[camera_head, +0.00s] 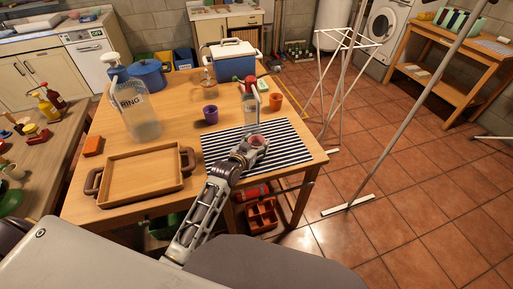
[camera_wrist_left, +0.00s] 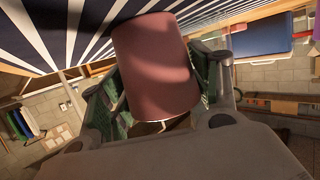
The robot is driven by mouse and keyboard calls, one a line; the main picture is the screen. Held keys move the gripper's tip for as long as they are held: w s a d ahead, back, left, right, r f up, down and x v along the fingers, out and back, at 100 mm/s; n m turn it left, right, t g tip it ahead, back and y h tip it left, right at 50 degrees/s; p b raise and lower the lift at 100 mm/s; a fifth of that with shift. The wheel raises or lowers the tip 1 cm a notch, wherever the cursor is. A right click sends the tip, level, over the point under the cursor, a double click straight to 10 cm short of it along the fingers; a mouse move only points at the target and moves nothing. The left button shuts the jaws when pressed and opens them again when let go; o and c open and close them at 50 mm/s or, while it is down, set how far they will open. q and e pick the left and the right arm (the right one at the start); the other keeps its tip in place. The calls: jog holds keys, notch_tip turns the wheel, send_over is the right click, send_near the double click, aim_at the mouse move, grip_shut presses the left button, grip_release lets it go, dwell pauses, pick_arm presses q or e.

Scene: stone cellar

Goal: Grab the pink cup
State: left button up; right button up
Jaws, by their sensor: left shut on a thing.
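The pink cup (camera_head: 257,141) is at the end of my left arm, over the striped mat (camera_head: 285,143) on the wooden table. My left gripper (camera_head: 246,150) is shut on it. In the left wrist view the pink cup (camera_wrist_left: 157,65) sits between the two fingers of the left gripper (camera_wrist_left: 160,90), one on each side. The striped mat (camera_wrist_left: 60,30) is close behind the cup there. I cannot tell whether the cup touches the mat. My right gripper is not in view.
A purple cup (camera_head: 210,115), an orange cup (camera_head: 276,101) and a red-topped bottle (camera_head: 250,97) stand beyond the mat. A wooden tray (camera_head: 143,177) is left of my arm. A large bottle (camera_head: 138,112), a blue pot (camera_head: 147,74) and a cooler (camera_head: 234,62) stand farther back.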

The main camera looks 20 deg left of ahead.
aim_at(256, 138)
pick_arm(q)
jog(key=shift+r, duration=0.1)
jog(key=shift+r, duration=1.5)
jog(key=shift+s+r, duration=0.1)
jog(key=shift+r, duration=0.1)
jog(key=s+a, duration=0.1)
jog(key=s, duration=0.4)
jog(key=s+a, duration=0.1)
jog(key=s, duration=0.4)
jog(key=s+a, duration=0.1)
jog(key=s, duration=0.5)
jog(key=shift+f, duration=0.1)
jog(key=shift+s+a, duration=0.2)
jog(key=shift+s, duration=0.5)
